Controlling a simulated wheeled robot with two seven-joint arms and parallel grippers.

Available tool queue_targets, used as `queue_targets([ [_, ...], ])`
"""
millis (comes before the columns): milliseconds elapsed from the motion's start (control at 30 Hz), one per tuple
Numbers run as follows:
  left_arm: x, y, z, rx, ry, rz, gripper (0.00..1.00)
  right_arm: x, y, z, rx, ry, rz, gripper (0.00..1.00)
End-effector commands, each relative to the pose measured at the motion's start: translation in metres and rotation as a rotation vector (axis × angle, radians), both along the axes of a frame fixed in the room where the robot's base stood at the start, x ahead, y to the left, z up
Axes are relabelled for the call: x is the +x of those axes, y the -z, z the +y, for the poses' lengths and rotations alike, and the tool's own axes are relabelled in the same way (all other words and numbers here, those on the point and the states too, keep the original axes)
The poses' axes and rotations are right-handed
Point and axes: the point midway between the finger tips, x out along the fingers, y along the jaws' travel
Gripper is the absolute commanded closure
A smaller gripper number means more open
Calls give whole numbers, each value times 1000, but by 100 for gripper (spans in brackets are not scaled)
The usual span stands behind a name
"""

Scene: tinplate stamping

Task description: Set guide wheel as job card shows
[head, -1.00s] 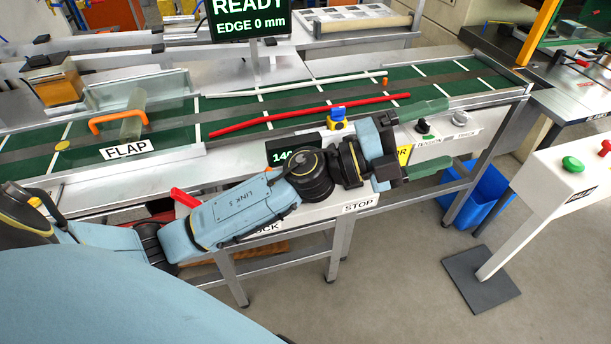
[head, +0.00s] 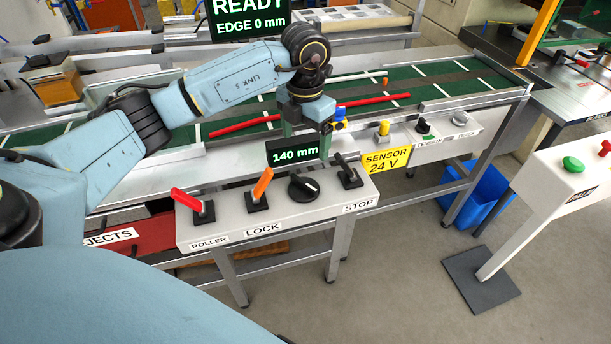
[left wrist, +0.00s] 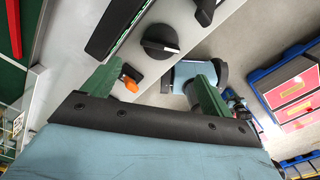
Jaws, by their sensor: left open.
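The black round knob (head: 303,188), which may be the guide wheel control, sits on the grey panel between the orange LOCK lever (head: 262,187) and the black STOP lever (head: 348,173). The display (head: 292,152) behind it reads 140 mm. My left gripper (head: 306,142) is open and points down near the display, behind the knob. In the left wrist view, the knob (left wrist: 160,47) lies beyond the open green fingers, and the orange lever tip (left wrist: 130,85) shows beside the left finger. No job card is readable. My right gripper does not show in the head view.
A red ROLLER lever (head: 186,199) stands at the panel's left end. A yellow SENSOR 24 V sign (head: 386,160) is to the right. A red rod (head: 375,100) lies along the green belt behind. The screen (head: 248,15) reads READY, EDGE 0 mm.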

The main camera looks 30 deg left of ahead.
Motion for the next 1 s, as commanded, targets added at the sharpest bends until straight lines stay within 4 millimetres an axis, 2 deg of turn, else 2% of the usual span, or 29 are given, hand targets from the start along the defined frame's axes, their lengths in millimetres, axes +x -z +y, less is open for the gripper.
queue_targets([
  [300, -2, 67, -1, -4, 2, 5, 15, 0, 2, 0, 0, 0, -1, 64],
  [500, -1, 103, -2, -4, 2, 4, 15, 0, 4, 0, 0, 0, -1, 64],
  [700, -1, 120, -2, -6, 4, 1, 15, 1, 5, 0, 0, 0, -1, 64],
  [1000, -1, 123, -2, -5, 4, 0, 15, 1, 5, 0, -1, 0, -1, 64],
])
